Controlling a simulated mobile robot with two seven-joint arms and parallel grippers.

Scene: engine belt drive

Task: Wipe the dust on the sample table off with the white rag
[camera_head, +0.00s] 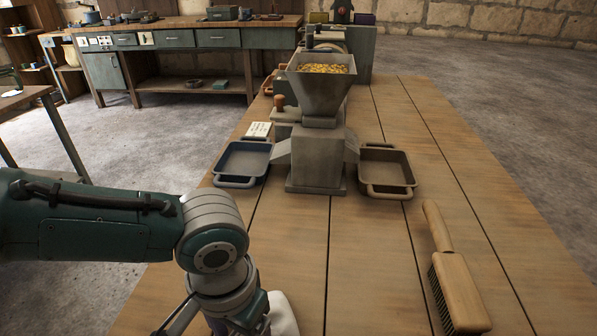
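The sample table (290,240) is a long wooden plank table that runs away from me. My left arm comes in from the left, and its wrist bends down at the bottom edge. My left gripper's fingers are hidden or below the frame, so I cannot see whether they hold anything. A small white piece (284,316), perhaps the white rag, shows just right of that wrist. Most of it is cut off or covered. I cannot make out a clear dust patch on the boards. My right gripper is not in view.
A grey mill with a grain-filled hopper (320,85) stands mid-table. A blue tray (222,181) is left of it and a brown tray (372,188) right. A wooden brush (456,280) lies at the front right. The boards between mill and brush are clear.

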